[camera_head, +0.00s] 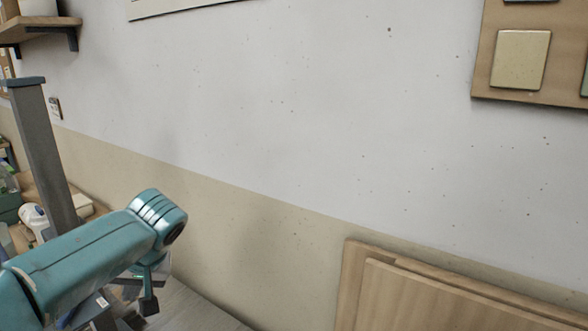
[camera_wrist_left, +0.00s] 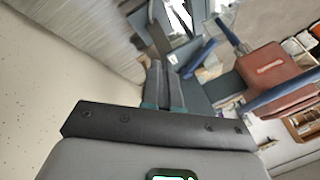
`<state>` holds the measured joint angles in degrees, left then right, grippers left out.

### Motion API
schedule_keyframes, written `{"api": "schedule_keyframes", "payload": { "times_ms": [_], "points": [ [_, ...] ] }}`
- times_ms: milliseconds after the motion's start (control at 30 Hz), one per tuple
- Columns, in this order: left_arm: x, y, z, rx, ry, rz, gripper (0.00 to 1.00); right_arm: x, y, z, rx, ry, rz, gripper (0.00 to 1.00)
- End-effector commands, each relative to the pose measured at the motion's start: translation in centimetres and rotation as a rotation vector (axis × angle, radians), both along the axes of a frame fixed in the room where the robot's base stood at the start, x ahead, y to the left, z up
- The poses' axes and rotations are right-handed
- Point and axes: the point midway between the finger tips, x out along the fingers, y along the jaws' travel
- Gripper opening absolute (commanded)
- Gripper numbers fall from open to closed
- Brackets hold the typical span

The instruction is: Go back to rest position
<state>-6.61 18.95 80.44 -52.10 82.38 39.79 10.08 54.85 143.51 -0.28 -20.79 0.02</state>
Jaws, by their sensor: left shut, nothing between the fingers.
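My left arm is teal and comes in from the left in the head view. My left gripper (camera_head: 149,300) hangs below its front end, partly hidden by the arm, and only small dark parts show. In the left wrist view the two dark fingers of my left gripper (camera_wrist_left: 163,72) lie together, shut, with nothing between them. They are in free space, with no object at their tips that I can make out. My right gripper is in neither view.
A speckled white and beige wall (camera_head: 290,110) fills most of the head view. Wooden boards (camera_head: 440,300) lean at the lower right. A grey post (camera_head: 47,150) and a cluttered bench stand left. A reddish-brown seat-like object (camera_wrist_left: 268,68) shows in the wrist view.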

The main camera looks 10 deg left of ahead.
Motion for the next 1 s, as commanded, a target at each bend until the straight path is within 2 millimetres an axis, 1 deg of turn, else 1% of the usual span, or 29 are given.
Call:
{"api": "schedule_keyframes", "payload": {
  "times_ms": [33,67,100,133,167,200,267,300,367,400,467,500,567,600,667,700,800,900,1000],
  "points": [
    [0.7,-1.3,-3.3,-0.038,0.042,-0.067,0.0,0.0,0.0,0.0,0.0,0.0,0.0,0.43],
    [1.1,-2.2,-5.2,-0.069,0.06,-0.112,0.0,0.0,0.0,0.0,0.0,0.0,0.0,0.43],
    [1.5,-3.5,-7.9,-0.112,0.086,-0.168,0.0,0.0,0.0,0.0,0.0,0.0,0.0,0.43],
    [1.6,-4.5,-9.9,-0.146,0.103,-0.208,0.0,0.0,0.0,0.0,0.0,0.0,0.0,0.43],
    [1.6,-5.5,-11.8,-0.181,0.12,-0.246,0.0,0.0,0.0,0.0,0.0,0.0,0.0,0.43],
    [1.5,-6.8,-14.4,-0.23,0.139,-0.291,0.0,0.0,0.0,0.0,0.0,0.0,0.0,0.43],
    [0.9,-8.9,-18.2,-0.308,0.163,-0.355,0.0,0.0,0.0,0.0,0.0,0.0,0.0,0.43],
    [0.3,-10.3,-20.8,-0.363,0.178,-0.389,0.0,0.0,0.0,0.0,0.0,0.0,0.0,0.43],
    [-1.0,-12.5,-24.4,-0.448,0.193,-0.432,0.0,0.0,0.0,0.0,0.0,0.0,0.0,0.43],
    [-2.0,-13.9,-26.7,-0.506,0.2,-0.454,0.0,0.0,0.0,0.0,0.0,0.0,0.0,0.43],
    [-4.0,-16.1,-30.0,-0.593,0.205,-0.476,0.0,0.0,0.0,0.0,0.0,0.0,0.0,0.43],
    [-5.5,-17.4,-32.1,-0.65,0.204,-0.483,0.0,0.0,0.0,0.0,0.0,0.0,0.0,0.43],
    [-8.1,-19.4,-35.0,-0.731,0.196,-0.479,0.0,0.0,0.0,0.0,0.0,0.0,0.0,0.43],
    [-10.0,-20.5,-36.8,-0.778,0.187,-0.466,0.0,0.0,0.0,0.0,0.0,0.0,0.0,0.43],
    [-12.8,-21.8,-38.8,-0.829,0.17,-0.438,0.0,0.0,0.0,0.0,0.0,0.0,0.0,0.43],
    [-14.5,-22.4,-39.8,-0.851,0.159,-0.418,0.0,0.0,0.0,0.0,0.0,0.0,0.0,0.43],
    [-17.9,-23.0,-41.5,-0.87,0.138,-0.368,0.0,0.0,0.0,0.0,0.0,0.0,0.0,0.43],
    [-20.1,-23.1,-42.3,-0.863,0.124,-0.337,0.0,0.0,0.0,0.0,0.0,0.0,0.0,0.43],
    [-21.1,-23.0,-42.6,-0.854,0.118,-0.323,0.0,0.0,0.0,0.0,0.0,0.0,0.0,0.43]
  ]
}}
